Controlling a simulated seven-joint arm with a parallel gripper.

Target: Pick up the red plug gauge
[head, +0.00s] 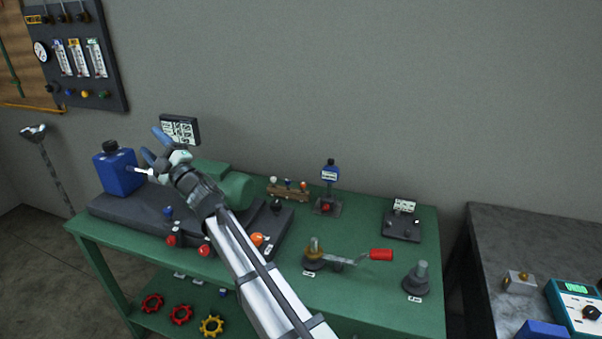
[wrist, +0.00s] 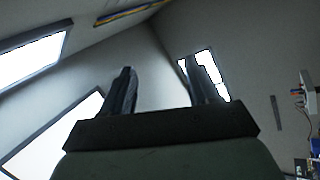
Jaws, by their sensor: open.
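A small wooden rack (head: 288,195) stands toward the back of the green bench. It holds small upright pieces with white, blue and red tops; the red-topped one (head: 304,186) at its right end looks like the red plug gauge, though it is too small to be sure. My gripper (head: 153,145) is raised over the left part of the bench, well left of the rack. In the wrist view my gripper (wrist: 162,85) points up toward the ceiling and windows, its two fingers apart with nothing between them. The rack and gauge are not seen in that view.
My arm crosses the bench's middle. A grey table (head: 500,225) stands right.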

